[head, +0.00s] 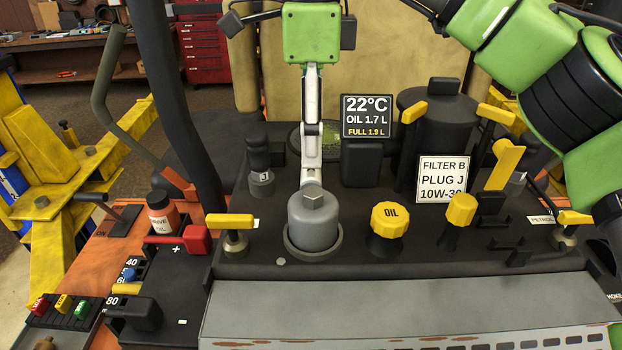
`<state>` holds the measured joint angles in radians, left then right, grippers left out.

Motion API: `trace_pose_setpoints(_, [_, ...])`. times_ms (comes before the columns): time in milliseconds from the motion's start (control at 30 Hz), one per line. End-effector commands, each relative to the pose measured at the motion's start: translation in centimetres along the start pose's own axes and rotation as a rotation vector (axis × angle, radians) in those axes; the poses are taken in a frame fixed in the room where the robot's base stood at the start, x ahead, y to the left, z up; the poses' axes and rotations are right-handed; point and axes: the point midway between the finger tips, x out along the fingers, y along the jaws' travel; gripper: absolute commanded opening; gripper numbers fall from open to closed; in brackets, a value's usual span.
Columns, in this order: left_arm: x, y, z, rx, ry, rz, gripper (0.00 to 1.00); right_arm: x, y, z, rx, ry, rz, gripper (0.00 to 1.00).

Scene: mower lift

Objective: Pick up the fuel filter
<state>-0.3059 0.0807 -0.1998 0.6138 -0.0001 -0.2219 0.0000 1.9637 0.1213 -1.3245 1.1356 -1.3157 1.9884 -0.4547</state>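A grey canister (313,228) with a hex top stands upright in a round ring on the dark engine deck. It looks like a filter, but I see no label naming it the fuel filter. A gripper with a green body and silver fingers, apparently my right gripper (312,181), reaches straight down over it. Its tips are at the hex top. I see the fingers edge-on, so whether they are open, shut or touching the cap cannot be told. My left gripper is not in view.
Yellow knobs flank the canister, including the OIL cap (390,219) and a yellow handle (230,221). A sign (442,180) reads FILTER B, PLUG J, 10W-30. Another sign (367,116) shows oil amounts. A small bottle (163,213) stands left. The grey front panel (400,303) is clear.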

Motion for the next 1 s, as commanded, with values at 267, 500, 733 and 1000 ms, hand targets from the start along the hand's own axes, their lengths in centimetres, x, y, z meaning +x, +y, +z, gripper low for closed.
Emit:
trace_pose_setpoints(267, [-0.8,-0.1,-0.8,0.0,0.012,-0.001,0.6,2.1,0.0,-0.1,0.001,0.0,0.0,0.62])
trace_pose_setpoints(500, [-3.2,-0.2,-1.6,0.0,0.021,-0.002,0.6,4.5,0.3,-0.1,0.001,0.002,0.003,0.62])
trace_pose_setpoints(733, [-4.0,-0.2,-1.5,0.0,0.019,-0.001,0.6,7.1,0.3,0.0,0.002,0.0,0.0,0.62])
trace_pose_setpoints(1000, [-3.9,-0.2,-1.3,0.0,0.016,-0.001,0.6,7.3,0.3,0.1,0.002,0.0,-0.001,0.49])
